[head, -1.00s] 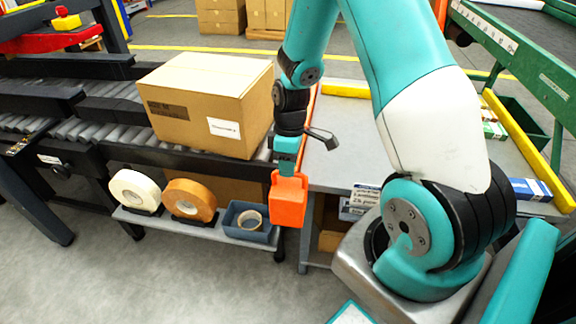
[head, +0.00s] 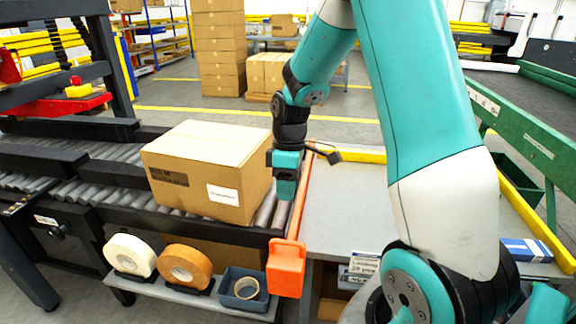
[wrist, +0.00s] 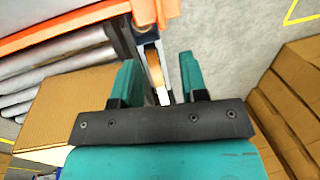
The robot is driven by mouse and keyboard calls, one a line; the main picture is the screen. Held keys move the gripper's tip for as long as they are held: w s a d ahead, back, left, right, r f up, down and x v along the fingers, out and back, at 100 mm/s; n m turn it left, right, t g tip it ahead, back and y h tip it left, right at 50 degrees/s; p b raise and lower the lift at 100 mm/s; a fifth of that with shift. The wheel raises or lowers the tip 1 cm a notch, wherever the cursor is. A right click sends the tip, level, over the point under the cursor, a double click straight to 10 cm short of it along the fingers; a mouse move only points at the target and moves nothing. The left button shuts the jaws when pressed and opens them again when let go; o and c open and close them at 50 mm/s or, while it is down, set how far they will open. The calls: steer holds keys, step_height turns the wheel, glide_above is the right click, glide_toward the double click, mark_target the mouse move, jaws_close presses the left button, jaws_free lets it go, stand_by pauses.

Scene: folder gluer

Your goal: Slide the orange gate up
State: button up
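The orange gate (head: 300,199) is a thin bar along the right end of the roller conveyor. An orange block (head: 286,269) stands at its near end. My gripper (head: 285,194) hangs above the bar, beside the carton's right face and short of the block, with a visible gap to it. In the wrist view the gripper's two teal fingers (wrist: 158,82) are apart with nothing held between them. The gate's bar (wrist: 75,25) and block (wrist: 155,10) show at the top of that view, beyond the fingertips. The bar's far part is partly hidden by my arm.
A carton (head: 205,170) sits on the rollers just left of the gate. A grey table (head: 345,205) with yellow edging lies to the right. Tape rolls (head: 186,267) and a blue bin (head: 243,288) sit on a low shelf below the conveyor.

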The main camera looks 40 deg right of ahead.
steer(key=r, duration=0.4)
steer(key=shift+w+d+r, duration=0.15)
steer(key=shift+w+d, duration=0.1)
steer(key=shift+d, duration=0.1)
steer(key=s+a+r+t+p, duration=0.1)
steer(key=s+a+r+p, duration=0.15)
steer(key=a+r, duration=0.3)
steer(key=s+a+r+p, duration=0.2)
steer(key=a+r+p, duration=0.1)
steer(key=a+r, duration=0.25)
steer(key=s+a+r+y+p, duration=0.2)
steer(key=s+a+r+p, duration=0.3)
steer(key=s+a, duration=0.8)
step_height(320, 180, up, 3)
steer(key=shift+s+r+m, duration=0.2)
steer(key=shift+s+m, duration=0.1)
steer(key=shift+s, duration=0.2)
